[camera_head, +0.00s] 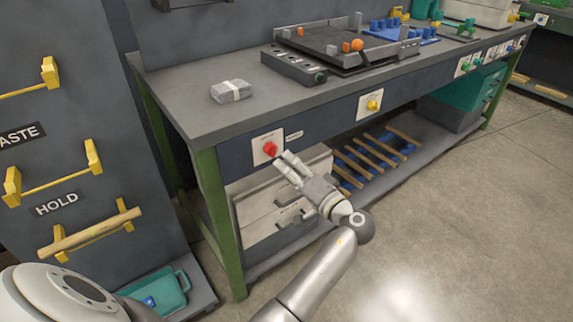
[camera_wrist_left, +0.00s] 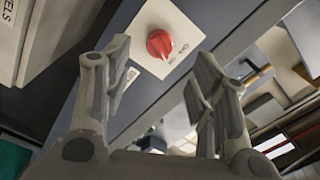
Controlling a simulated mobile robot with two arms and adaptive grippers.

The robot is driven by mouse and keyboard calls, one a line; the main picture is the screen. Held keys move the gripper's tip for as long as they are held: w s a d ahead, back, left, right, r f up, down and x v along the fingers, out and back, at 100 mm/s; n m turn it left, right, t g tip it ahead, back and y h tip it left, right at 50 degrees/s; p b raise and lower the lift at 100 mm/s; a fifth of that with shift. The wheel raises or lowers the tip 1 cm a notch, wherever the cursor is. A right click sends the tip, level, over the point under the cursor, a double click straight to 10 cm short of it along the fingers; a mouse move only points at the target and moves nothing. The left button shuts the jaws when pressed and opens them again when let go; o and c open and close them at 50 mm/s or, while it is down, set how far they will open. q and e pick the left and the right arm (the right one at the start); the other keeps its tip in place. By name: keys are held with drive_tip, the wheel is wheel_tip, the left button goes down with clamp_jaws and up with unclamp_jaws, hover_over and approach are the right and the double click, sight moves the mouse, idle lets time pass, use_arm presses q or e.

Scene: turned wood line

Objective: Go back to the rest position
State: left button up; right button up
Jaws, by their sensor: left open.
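My left gripper (camera_head: 287,167) is in front of the workbench's front panel, close to a red knob (camera_head: 269,149) on a white plate. The left wrist view shows its two fingers (camera_wrist_left: 160,85) spread apart with nothing between them. In that view the red knob (camera_wrist_left: 159,43) lies beyond the fingertips, above the gap, and appears apart from them. My right gripper is in neither view.
The workbench (camera_head: 190,95) carries a grey wrapped block (camera_head: 231,91) and a dark fixture (camera_head: 340,48). A yellow knob (camera_head: 373,105) sits further right on the panel. Drawers (camera_head: 270,220) and a slatted rack stand below. A wall rack (camera_head: 70,190) is left; the floor at right is clear.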

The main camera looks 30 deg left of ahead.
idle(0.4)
